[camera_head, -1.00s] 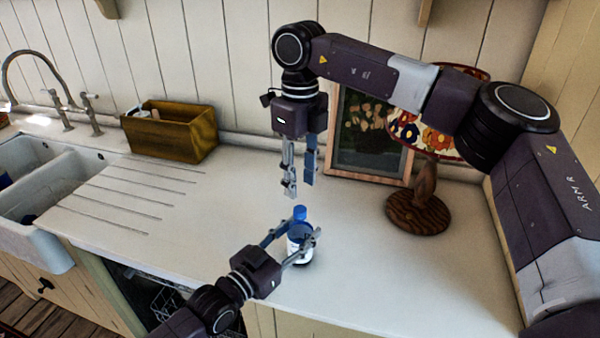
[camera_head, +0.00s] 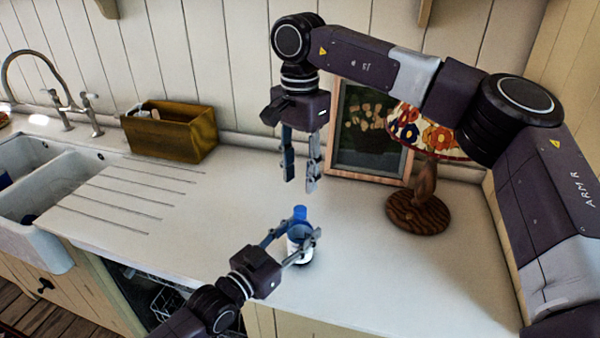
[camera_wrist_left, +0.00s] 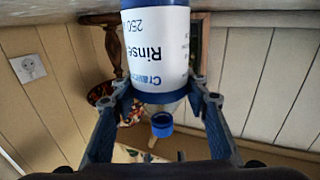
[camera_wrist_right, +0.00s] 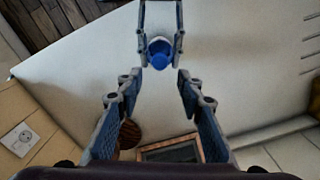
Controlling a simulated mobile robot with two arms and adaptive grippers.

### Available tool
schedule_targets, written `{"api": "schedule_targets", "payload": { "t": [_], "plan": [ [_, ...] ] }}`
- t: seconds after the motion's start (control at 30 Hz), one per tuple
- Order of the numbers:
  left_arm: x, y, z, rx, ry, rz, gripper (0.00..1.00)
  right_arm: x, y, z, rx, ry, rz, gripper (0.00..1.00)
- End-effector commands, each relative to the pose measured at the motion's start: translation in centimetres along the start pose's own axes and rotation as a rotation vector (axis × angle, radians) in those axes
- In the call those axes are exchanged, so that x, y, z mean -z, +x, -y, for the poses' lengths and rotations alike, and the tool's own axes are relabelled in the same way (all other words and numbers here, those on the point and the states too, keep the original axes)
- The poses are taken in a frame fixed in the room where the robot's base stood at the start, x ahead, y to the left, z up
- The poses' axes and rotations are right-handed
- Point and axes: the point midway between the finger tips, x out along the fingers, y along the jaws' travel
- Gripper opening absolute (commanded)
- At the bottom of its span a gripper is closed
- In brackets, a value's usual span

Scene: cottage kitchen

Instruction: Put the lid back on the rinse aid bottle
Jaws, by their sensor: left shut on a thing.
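The rinse aid bottle (camera_head: 296,241), white-labelled with blue parts, stands upright near the counter's front edge. My left gripper (camera_head: 302,233) is shut around its body. The left wrist view shows the label (camera_wrist_left: 160,45) upside down. The blue lid (camera_head: 300,212) is at the top of the bottle, above the neck; it also shows in the left wrist view (camera_wrist_left: 162,124) and from above in the right wrist view (camera_wrist_right: 161,50). I cannot tell how firmly it sits. My right gripper (camera_head: 299,186) points down above the lid, open and empty, with its fingers apart.
A wooden box (camera_head: 172,131) stands at the back left, beside the double sink (camera_head: 48,200). A framed picture (camera_head: 370,135) and a lamp with a wooden base (camera_head: 419,210) stand at the back right. The worktop (camera_head: 220,215) around the bottle is clear.

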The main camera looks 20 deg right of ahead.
Motion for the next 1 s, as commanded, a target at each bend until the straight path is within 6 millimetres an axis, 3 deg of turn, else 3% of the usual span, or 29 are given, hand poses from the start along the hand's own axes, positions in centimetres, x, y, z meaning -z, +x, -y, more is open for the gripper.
{"api": "schedule_targets", "payload": {
  "t": [0.53, 1.0],
  "plan": [
    [0.0, 0.0, 0.0, 0.0, 0.0, 0.0, 0.0, 0.0, 0.5, 0.0, -0.001, -0.039, 0.0, 0.34],
    [0.0, 0.0, 0.0, 0.0, 0.0, 0.0, 0.0, 0.0, 7.0, -0.1, -0.002, -0.038, 0.0, 0.34]
  ]
}}
